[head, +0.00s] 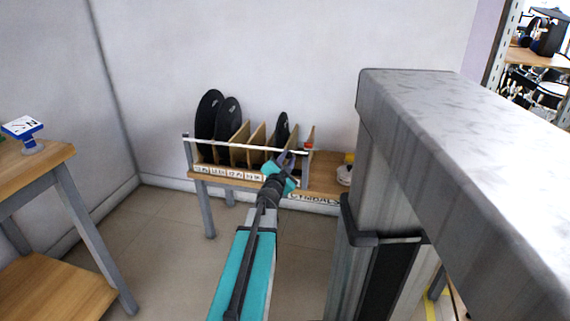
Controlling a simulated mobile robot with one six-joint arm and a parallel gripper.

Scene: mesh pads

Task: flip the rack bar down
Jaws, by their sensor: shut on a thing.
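The rack bar (235,144) is a thin pale bar running across the front of a wooden rack (201,171), between a post at the left end and one at the right. It lies above the rack's front edge, in front of the pads. Round black mesh pads (208,118) stand upright between the wooden dividers, two at the left and a smaller one (281,129) further right. My gripper (290,156) reaches the bar near its right end and is shut on it. The fingertips are small and partly hidden, so the exact contact is hard to see.
The rack stands on a wooden bench (325,187) against the wall. A small red item (309,146) is by the right post, and a white and yellow item (345,170) sits further right. A wooden table (40,165) stands at the left. The floor between is clear.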

